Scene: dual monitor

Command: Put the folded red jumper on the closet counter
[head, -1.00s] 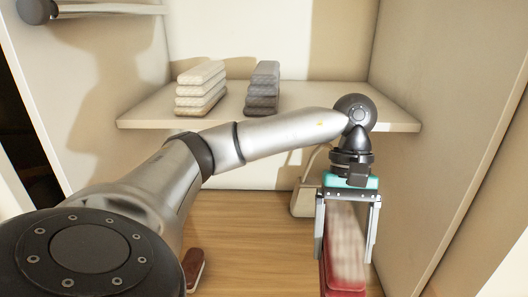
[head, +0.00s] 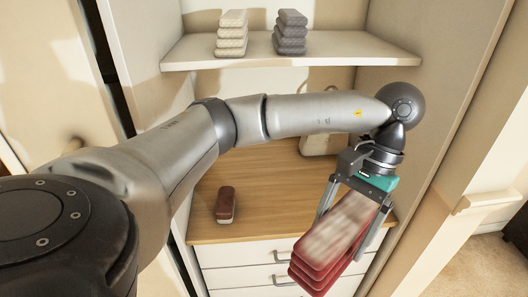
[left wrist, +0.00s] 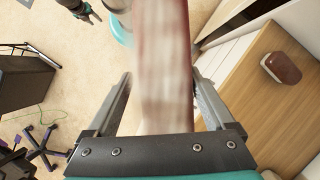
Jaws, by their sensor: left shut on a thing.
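My left gripper (head: 343,230) is shut on the folded red jumper (head: 312,272), a thick layered bundle with a pale, blurred upper face. The jumper hangs tilted between the fingers, by the front right edge of the wooden closet counter (head: 262,175), and covers part of the drawer fronts. In the left wrist view the jumper (left wrist: 163,70) fills the middle between the fingers, and the counter (left wrist: 270,100) lies to the right. A dark shape at the top of the left wrist view looks like my right gripper (left wrist: 88,12); its jaws are too small to read.
A beige bag (head: 318,145) stands at the back. The shelf (head: 350,51) above holds white (head: 231,36) and grey (head: 290,36) folded stacks. Counter between item and bag is bare.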

